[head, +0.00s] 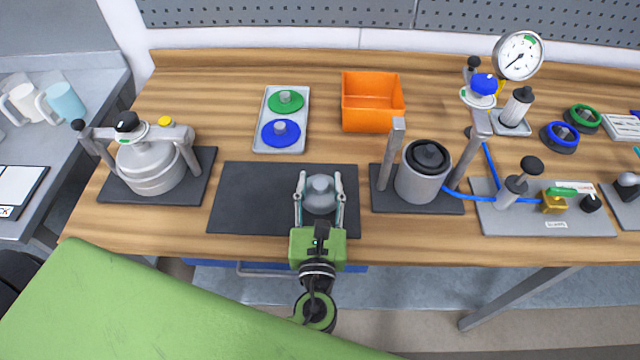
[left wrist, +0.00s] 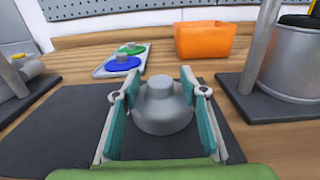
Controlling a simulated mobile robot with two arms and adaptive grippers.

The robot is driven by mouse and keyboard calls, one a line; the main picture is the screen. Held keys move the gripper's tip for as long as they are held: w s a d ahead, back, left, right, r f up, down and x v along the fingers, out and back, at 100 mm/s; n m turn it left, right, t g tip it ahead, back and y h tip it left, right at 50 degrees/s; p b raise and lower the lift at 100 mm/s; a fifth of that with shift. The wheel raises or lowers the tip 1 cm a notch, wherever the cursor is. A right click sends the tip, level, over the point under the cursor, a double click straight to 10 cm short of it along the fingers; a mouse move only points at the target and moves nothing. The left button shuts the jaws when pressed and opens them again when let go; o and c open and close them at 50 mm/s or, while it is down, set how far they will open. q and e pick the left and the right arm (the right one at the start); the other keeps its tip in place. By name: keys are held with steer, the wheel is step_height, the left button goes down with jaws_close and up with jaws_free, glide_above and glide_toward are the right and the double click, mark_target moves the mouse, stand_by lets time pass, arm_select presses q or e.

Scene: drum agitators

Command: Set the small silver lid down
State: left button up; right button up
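The small silver lid (head: 320,194) is a round grey piece with a raised knob, upright over the right part of the dark mat (head: 250,197). My left gripper (head: 320,178) has its two fingers along the lid's left and right sides, and they appear to be closed on it. In the left wrist view the lid (left wrist: 162,108) sits between the teal finger pads, its wide rim at both pads. Whether its underside touches the mat is hidden. My right gripper is not in view.
A tray (head: 263,112) with a green and a blue lid lies behind the mat, beside an orange bin (head: 372,105). A silver vessel (head: 150,165) stands left, and an open-frame pot (head: 423,180) stands close on the right. The mat's left part is clear.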

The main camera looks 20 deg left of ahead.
arm_select(q)
steer(key=shift+s+r, duration=0.1)
steer(key=b+v, duration=0.3)
steer(key=v, duration=0.7)
steer(key=shift+s+d, duration=0.1)
steer(key=shift+s, duration=0.2)
steer(key=shift+s+d, duration=0.15)
steer(key=shift+s, duration=0.45)
